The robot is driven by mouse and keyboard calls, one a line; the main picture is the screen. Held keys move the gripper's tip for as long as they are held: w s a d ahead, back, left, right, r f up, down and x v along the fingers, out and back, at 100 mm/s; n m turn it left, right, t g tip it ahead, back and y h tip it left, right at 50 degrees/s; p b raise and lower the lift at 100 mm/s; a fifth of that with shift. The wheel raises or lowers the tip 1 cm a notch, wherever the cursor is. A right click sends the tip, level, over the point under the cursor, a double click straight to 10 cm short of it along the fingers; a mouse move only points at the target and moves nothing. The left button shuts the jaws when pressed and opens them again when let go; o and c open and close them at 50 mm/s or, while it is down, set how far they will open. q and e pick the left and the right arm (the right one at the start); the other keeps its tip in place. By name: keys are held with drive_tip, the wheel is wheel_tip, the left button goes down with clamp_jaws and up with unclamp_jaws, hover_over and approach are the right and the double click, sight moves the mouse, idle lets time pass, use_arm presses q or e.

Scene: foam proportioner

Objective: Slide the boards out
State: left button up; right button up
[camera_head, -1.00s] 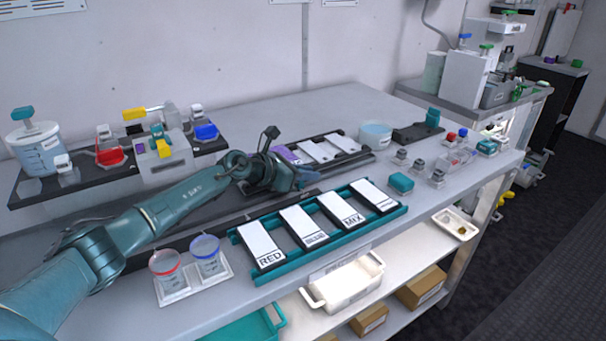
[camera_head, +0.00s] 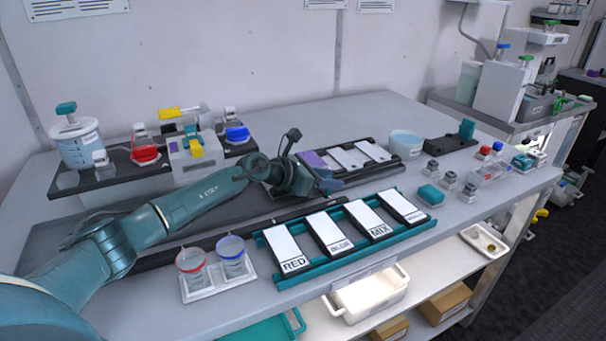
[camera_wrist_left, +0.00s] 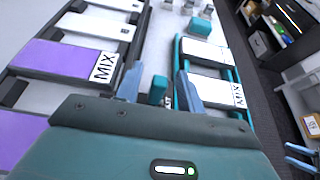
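A teal rack (camera_head: 275,278) at the front of the table holds several white boards, among them RED (camera_head: 289,246), BLUE (camera_head: 331,234) and MIX (camera_head: 367,220). Behind it, a black rack (camera_head: 398,166) holds white boards (camera_head: 347,158) and a purple board (camera_head: 312,160). My left gripper (camera_head: 328,183) is in front of the black rack, close to the purple board, partly hiding it. My right gripper is not in view.
Two cups (camera_head: 232,256) with red and blue rims stand on a white tray left of the teal rack. A teal block (camera_head: 431,194) and several small jars stand to the right. A tub (camera_head: 405,143) is behind. A shelf with bottles (camera_head: 76,137) is at left.

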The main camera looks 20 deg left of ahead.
use_arm(q)
drive_tip(key=b+v, duration=0.1)
drive_tip(key=v, duration=0.9)
drive_tip(key=shift+s+a, duration=0.15)
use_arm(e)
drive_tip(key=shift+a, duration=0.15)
use_arm(q)
drive_tip(key=shift+r, duration=0.15)
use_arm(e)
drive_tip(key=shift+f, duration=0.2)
use_arm(q)
drive_tip(key=shift+s, duration=0.1)
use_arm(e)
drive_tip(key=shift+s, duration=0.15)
